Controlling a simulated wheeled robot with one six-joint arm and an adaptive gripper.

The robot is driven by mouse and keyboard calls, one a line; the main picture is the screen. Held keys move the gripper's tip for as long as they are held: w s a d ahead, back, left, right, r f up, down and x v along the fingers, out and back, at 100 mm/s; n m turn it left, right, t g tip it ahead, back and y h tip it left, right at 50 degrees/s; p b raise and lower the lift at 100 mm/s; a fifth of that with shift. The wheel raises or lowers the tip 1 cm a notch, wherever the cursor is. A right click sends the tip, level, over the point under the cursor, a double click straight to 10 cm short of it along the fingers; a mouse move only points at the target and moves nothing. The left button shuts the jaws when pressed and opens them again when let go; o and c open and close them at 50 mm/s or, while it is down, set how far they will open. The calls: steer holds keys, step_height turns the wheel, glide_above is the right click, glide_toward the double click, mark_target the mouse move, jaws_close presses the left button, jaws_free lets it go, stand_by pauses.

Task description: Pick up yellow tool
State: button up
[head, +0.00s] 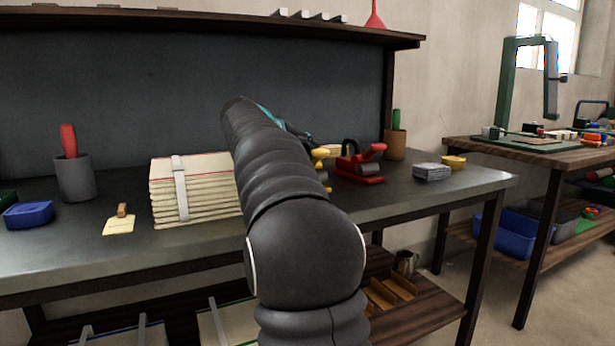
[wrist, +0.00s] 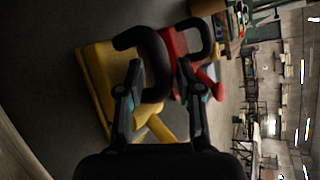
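The yellow tool (wrist: 95,75) with a black loop handle (wrist: 153,50) lies on the dark workbench. In the wrist view it is just ahead of my gripper (wrist: 160,76). The two fingers are apart, and part of the black handle shows between them; I cannot tell whether they touch it. In the head view my arm hides most of the yellow tool, and only a yellow part (head: 320,156) shows to the right of the arm. My gripper is mostly hidden there too.
A red tool (head: 362,165) with a black handle sits close to the right of the yellow one. A brown cup (head: 395,146), a grey stack (head: 432,172) and a yellow item (head: 454,162) stand farther right. A strapped paper stack (head: 210,190) is left of my arm.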

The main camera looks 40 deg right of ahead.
jaws_close()
steer(key=shift+r, duration=0.25)
